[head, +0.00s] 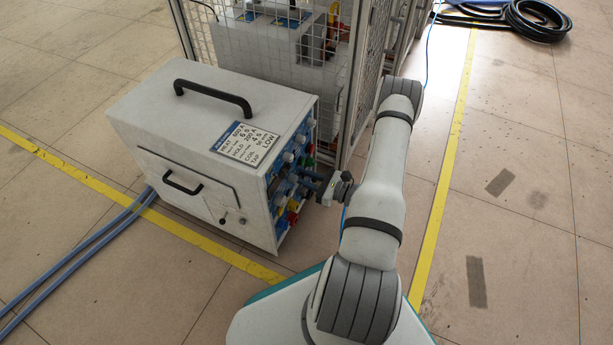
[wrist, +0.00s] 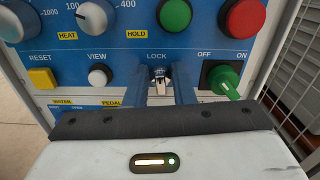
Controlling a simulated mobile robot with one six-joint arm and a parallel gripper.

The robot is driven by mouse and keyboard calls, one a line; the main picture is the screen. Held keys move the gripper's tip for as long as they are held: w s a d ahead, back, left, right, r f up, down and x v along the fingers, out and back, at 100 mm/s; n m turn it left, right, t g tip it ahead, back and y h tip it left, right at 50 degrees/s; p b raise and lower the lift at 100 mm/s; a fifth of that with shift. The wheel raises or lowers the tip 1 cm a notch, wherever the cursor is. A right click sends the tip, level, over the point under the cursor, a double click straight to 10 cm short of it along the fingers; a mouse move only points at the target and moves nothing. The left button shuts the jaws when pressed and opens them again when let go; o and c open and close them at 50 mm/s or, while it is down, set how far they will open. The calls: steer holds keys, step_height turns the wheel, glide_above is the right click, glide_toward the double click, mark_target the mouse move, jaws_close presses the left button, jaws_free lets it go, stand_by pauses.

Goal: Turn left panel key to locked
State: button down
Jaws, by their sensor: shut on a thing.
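The blue control panel (wrist: 120,62) fills the top of the wrist view. The key (wrist: 159,86) sits in the panel under the word LOCK, at the middle. My gripper (wrist: 160,92) is shut on the key, with one blue finger on each side of it. The key's exact turn angle is hard to tell because the fingers hide part of it. In the head view my gripper (head: 322,183) reaches the panel side of the grey heater box (head: 195,125) from the right.
Right of the key is a green OFF/ON switch (wrist: 224,82). Left are a white VIEW knob (wrist: 100,75) and a yellow RESET button (wrist: 42,78). Green (wrist: 174,14) and red (wrist: 243,20) buttons are above. A mesh cage (head: 350,90) stands behind the box.

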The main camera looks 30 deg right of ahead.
steer(key=shift+w+d+m+p, duration=0.15)
steer(key=shift+m+p, duration=0.3)
steer(key=shift+m, duration=1.3)
steer(key=shift+w+d+m+p, duration=0.15)
steer(key=shift+m+p, duration=0.25)
steer(key=shift+m, duration=1.35)
steer(key=shift+d, duration=0.1)
steer(key=c, duration=1.2)
jaws_free()
steer(key=shift+s, duration=0.15)
steer(key=shift+c, duration=0.2)
steer(key=p+v, duration=0.2)
steer(key=v, duration=0.5)
steer(key=shift+s, duration=0.3)
steer(key=shift+d, duration=0.1)
